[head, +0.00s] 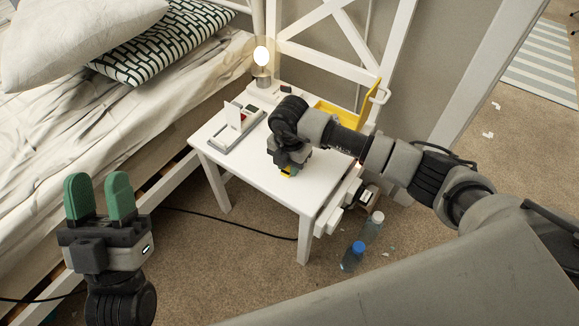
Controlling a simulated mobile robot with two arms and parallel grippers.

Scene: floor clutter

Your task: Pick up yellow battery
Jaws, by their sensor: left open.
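A small yellow patch (287,174), likely the yellow battery, shows on the white bedside table (260,180) right under my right gripper. Most of it is hidden by the gripper. My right gripper (289,170) reaches in from the right and points down over the table top. Its fingertips are hidden, so I cannot tell whether it is open or shut, or whether it touches the yellow thing. My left gripper (98,197) is at the lower left, away from the table, with its two green fingers pointing up. It is open and empty.
A grey tray (236,138) with small items, a lit lamp (262,65) and a yellow container (340,112) are on or near the table. Two bottles stand on the floor, one blue-capped (352,258). The bed (60,130) lies left. A cable (215,218) crosses the floor.

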